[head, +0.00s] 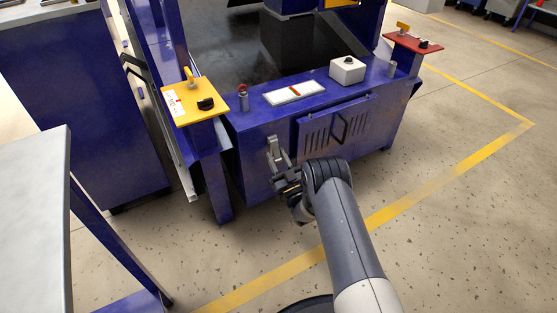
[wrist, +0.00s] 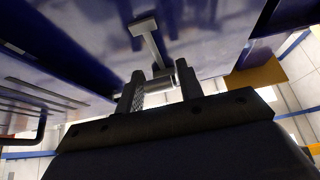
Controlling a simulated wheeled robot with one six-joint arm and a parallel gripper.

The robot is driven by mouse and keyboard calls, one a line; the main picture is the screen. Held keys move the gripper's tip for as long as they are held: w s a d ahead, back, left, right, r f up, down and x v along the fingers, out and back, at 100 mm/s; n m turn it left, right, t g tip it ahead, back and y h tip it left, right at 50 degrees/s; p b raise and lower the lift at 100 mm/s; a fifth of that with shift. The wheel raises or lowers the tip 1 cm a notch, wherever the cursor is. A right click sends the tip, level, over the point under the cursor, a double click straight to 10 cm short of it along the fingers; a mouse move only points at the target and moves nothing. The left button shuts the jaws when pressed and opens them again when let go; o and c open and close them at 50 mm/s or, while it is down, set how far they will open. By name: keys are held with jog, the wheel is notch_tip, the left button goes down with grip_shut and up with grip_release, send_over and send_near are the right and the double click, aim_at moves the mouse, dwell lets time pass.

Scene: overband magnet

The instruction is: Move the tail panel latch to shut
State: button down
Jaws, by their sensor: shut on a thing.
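The tail panel latch is a grey metal lever (head: 273,147) on the blue front face of the machine, left of the louvred panel (head: 320,131). In the wrist view the latch (wrist: 150,43) shows as a T-shaped bar on the blue face, its stem running down between my fingers. My gripper (head: 279,177) is at the lower end of the latch, close to the blue face. In the wrist view my gripper (wrist: 160,84) is shut on the latch's end. The fingers partly hide the gripped end.
A black handle (head: 341,128) sticks out from the louvred panel. A grey table (head: 32,200) stands at the left. The floor in front is open.

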jog(key=shift+w+a+f+t, duration=0.1)
jog(key=shift+w+a+t, duration=0.1)
jog(key=shift+t, duration=0.2)
dwell(0.3)
jog(key=c, duration=1)
grip_release()
jog(key=p+v, duration=0.3)
jog(key=v, duration=0.7)
jog(key=shift+d+f, duration=0.25)
jog(key=shift+f, duration=0.15)
jog(key=shift+s, duration=0.1)
